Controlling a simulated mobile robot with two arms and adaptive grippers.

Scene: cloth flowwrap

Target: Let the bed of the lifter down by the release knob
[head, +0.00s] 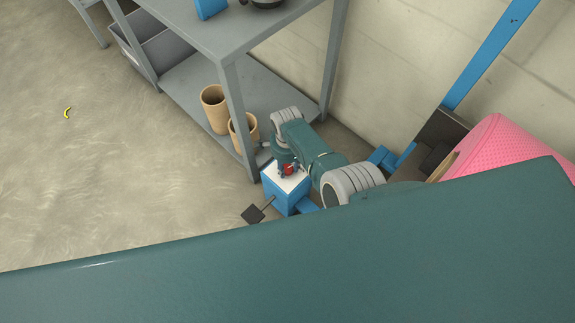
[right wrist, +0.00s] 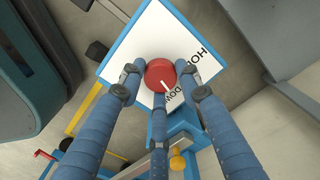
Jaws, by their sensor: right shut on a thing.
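The red release knob (right wrist: 160,74) with a white pointer line sits on a white plate (right wrist: 140,42) with black lettering, partly hidden by the fingers. The plate tops a blue box (head: 285,196) on the lifter, and the knob also shows small in the head view (head: 289,170). My right gripper (right wrist: 160,82) has its three blue fingers around the knob and is shut on it. The pointer slants toward the lettering. The lifter's blue mast (head: 490,54) rises at right, with a pink roll (head: 505,150) beside it. My left gripper is out of view.
A grey shelf unit (head: 225,42) stands close to the box, with two tan cylinders (head: 213,108) on its lower shelf. A dark pedal (head: 253,214) sticks out from the box. The wall is behind.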

